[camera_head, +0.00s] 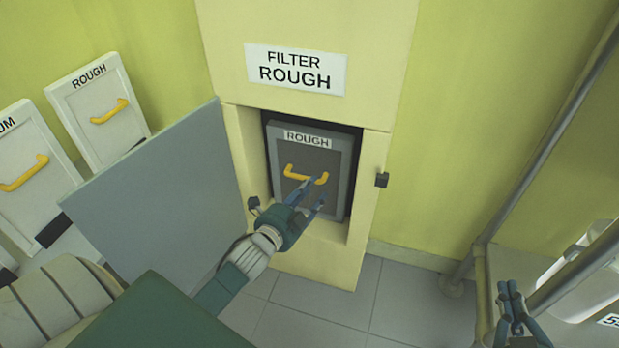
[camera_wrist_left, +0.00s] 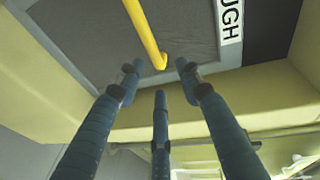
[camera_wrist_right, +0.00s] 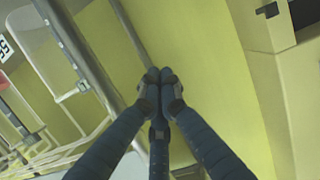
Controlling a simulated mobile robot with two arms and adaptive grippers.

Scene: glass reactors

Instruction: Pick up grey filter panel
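The grey filter panel (camera_head: 338,165) sits in the recess of the cream housing, below a "FILTER ROUGH" sign. It has a "ROUGH" label and a yellow handle (camera_head: 306,176). My left gripper (camera_head: 313,193) is open in front of the panel, with its fingertips close to the handle. In the left wrist view the yellow handle (camera_wrist_left: 147,38) ends just beyond and between the spread fingers, and the panel (camera_wrist_left: 90,35) fills the top. I cannot tell whether a finger touches it. My right gripper (camera_head: 511,292) is at the lower right, fingertips together and empty in the right wrist view (camera_wrist_right: 160,76).
The housing's grey door (camera_head: 165,195) stands open to the left. White panels with yellow handles, one marked "ROUGH" (camera_head: 97,108), stand at the left. A metal rack (camera_head: 487,265) with a white container (camera_head: 580,265) is at the right. Tiled floor (camera_head: 400,305) lies between.

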